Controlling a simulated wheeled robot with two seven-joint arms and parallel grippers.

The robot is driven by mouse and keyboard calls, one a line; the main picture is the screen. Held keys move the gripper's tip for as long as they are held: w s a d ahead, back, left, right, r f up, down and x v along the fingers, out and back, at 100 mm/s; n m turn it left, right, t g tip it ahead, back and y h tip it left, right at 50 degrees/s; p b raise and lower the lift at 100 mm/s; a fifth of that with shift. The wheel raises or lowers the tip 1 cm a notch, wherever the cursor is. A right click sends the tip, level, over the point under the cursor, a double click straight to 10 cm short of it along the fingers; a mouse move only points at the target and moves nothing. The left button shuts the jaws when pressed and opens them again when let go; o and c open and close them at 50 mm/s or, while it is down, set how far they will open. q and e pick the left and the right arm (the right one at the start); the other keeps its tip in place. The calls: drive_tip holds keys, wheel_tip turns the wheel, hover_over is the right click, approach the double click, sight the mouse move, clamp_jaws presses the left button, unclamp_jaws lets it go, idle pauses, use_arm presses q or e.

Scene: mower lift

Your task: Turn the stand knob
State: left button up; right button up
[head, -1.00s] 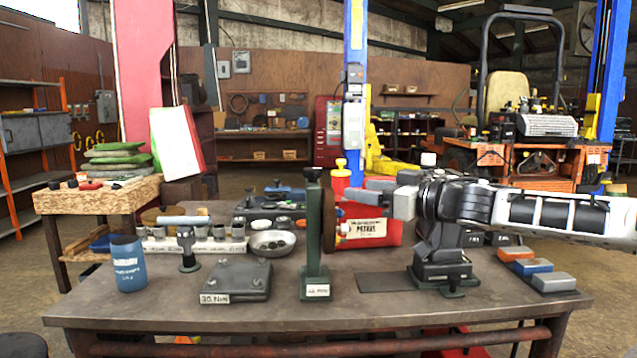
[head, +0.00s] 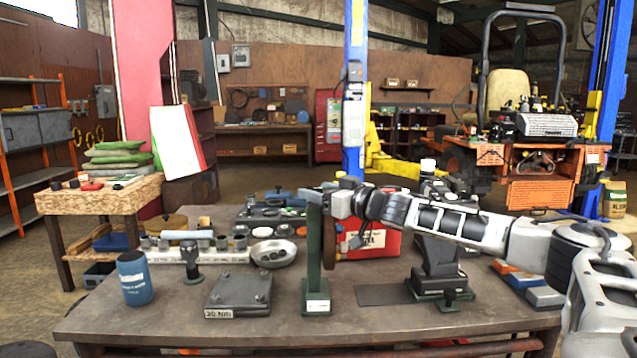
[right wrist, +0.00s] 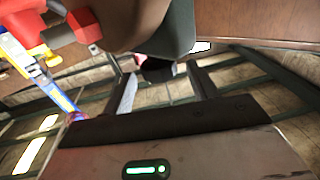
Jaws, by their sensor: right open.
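The green stand (head: 316,262) stands upright on the table with a white label on its base. A brown wheel (head: 329,225) sits on its right side. My right gripper (head: 314,192) is at the top of the stand, which it partly hides in the head view. In the right wrist view, my right gripper (right wrist: 165,92) is open, and a dark round knob (right wrist: 158,70) shows between its fingers, just below the stand's grey-green body (right wrist: 174,35). I cannot tell whether the fingers touch it. My left gripper is not in view.
A red can (head: 372,243) stands close behind the wheel. A dark clamp-like device (head: 438,270) is to the right. A metal plate block (head: 240,292), a blue cup (head: 134,278) and a bowl (head: 274,253) are to the left. The table's front (head: 190,332) is clear.

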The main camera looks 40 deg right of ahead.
drive_tip(key=shift+w, duration=0.4)
